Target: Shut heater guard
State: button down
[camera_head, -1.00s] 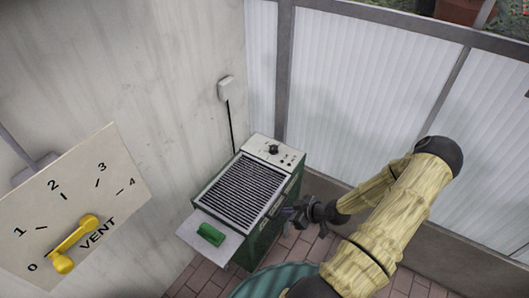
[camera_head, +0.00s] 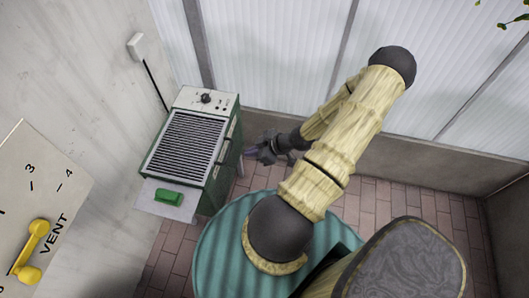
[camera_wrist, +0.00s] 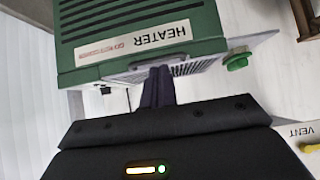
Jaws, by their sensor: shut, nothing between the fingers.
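The heater (camera_head: 215,165) is a green box on the floor by the wall, with a dark slatted grille on top. A pale flat plate (camera_head: 150,197), which appears to be the guard, sticks out from its front end and carries a green handle (camera_head: 168,196). The wrist view shows the heater upside down, with its HEATER label, the plate's edge (camera_wrist: 258,45) and the green handle (camera_wrist: 237,60) out to the right. My gripper (camera_head: 252,153) is beside the heater's right side, away from the green handle. Its fingers (camera_wrist: 158,86) are shut and empty, pointing at the heater's side; contact is unclear.
A yellow VENT lever (camera_head: 32,250) on a numbered panel (camera_head: 45,180) stands at the near left. A wall socket (camera_head: 136,46) with a black cable is behind the heater. Ribbed translucent panels (camera_head: 270,60) form the back wall. Brick floor (camera_head: 400,195) is open at right.

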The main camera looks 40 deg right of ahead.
jog(key=shift+s+d+r, duration=0.1)
jog(key=shift+s+d, duration=0.55)
jog(key=shift+s, duration=0.25)
jog(key=shift+s+d+r, duration=0.1)
jog(key=shift+s+d, duration=0.55)
jog(key=shift+s, duration=0.2)
jog(key=shift+w, duration=0.1)
jog(key=w+a+r+m+g+h+p, duration=0.1)
jog(key=w+a+r+m+g+h, duration=0.15)
jog(key=r, duration=0.55)
jog(key=w+a+r+m+g+h+p, duration=0.1)
jog(key=w+a+r+g+h, duration=0.25)
jog(key=r, duration=0.45)
jog(key=s+a+r+m, duration=0.3)
jog(key=a+r, duration=0.8)
jog(key=a, duration=0.4)
jog(key=shift+s+r+y+p, duration=0.2)
jog(key=shift+r+y+p, duration=0.1)
jog(key=shift+r, duration=0.1)
